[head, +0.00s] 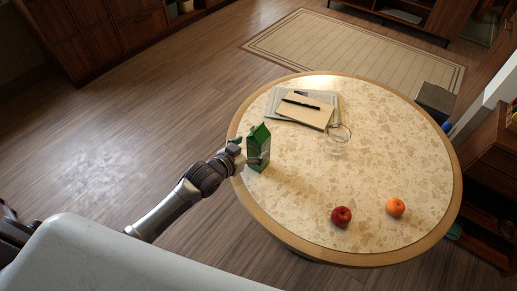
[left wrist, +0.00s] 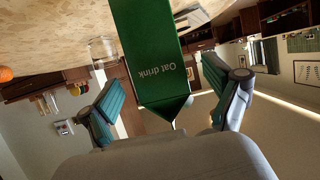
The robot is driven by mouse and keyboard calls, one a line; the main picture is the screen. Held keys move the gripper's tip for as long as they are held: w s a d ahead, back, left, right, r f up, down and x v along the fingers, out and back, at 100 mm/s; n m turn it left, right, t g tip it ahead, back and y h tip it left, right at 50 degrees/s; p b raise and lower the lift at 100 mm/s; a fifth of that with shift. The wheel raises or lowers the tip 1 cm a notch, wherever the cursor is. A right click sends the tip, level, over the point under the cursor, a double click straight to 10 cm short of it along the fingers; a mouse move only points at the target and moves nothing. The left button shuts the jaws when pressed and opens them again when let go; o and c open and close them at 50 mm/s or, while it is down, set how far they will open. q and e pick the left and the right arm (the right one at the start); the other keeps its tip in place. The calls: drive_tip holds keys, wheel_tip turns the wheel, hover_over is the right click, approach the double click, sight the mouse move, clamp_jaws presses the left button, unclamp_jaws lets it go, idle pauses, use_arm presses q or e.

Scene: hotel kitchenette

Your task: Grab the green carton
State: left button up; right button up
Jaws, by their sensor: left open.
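The green carton (head: 258,149) stands upright near the left edge of the round table. In the left wrist view, which is upside down, the carton (left wrist: 152,50) reads "Oat drink". My left gripper (head: 247,153) is at the carton's left side in the head view. In the left wrist view my left gripper (left wrist: 162,82) is open, with one teal-padded finger on each side of the carton and visible gaps beside it. My right gripper is not in view.
The round table (head: 300,215) also holds papers with a notebook (head: 304,109) and pen, a clear glass (head: 339,133), a red apple (head: 341,216) and an orange (head: 395,207). The table's middle is clear. Wooden cabinets (head: 487,150) stand at the right.

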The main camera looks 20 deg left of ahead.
use_arm(q)
drive_tip(key=x, duration=0.4)
drive_tip(key=shift+w+d+f, duration=0.15)
drive_tip(key=shift+w+f, duration=0.05)
drive_tip(key=shift+f, duration=0.1)
drive_tip(key=shift+r, duration=0.1)
drive_tip(key=c, duration=1.6)
